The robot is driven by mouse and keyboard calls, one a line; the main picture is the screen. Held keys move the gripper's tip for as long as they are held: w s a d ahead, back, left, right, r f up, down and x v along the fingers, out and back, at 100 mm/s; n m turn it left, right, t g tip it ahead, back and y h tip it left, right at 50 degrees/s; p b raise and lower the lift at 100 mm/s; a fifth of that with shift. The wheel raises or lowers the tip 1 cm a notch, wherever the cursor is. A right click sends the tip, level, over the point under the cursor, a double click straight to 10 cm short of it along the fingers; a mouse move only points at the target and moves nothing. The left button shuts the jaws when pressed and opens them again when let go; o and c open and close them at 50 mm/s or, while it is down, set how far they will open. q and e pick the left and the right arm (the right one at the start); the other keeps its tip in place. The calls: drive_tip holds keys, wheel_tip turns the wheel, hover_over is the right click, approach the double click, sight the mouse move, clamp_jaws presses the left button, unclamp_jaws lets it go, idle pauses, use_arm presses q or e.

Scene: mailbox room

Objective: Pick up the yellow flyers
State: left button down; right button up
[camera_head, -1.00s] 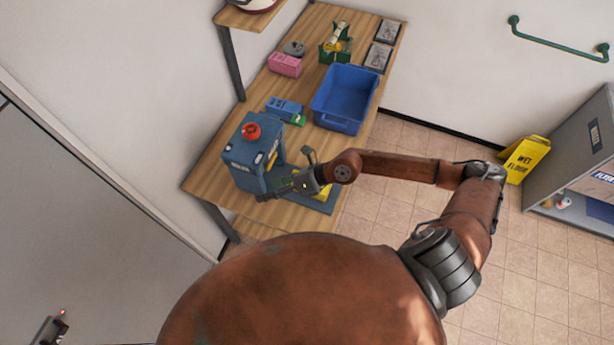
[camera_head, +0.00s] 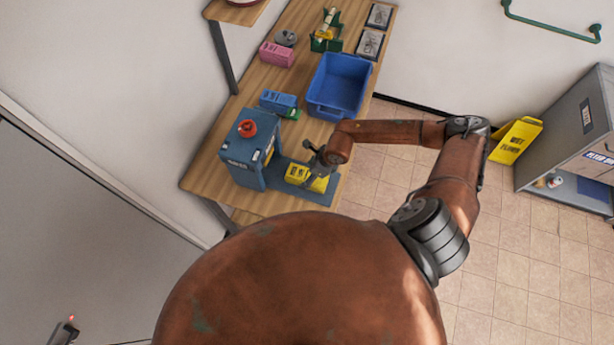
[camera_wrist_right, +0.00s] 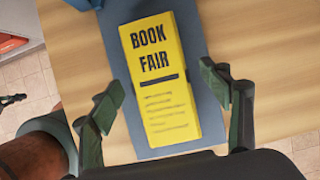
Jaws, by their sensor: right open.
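The yellow flyers (camera_head: 298,174) lie in a stack on a blue-grey mat at the near end of the wooden table. In the right wrist view the stack (camera_wrist_right: 160,75) shows "BOOK FAIR" on top. My right gripper (camera_head: 314,162) is over the stack in the head view and partly covers it. In the right wrist view my right gripper (camera_wrist_right: 168,112) is open, with one finger on each side of the stack's near part. Nothing is between the fingers except the flyers seen below; I cannot tell how high above them they are. My left gripper is not in view.
A blue machine (camera_head: 247,155) with a red button stands left of the mat. A blue bin (camera_head: 338,85), blue flyers (camera_head: 278,101) and pink flyers (camera_head: 276,54) are further back on the table (camera_head: 215,181). A yellow wet floor sign (camera_head: 515,141) stands on the floor at right.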

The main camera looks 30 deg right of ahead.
drive_tip(key=shift+a+f, duration=0.1)
drive_tip(key=shift+f, duration=0.15)
drive_tip(key=shift+w+r, duration=0.1)
drive_tip(key=c, duration=1.6)
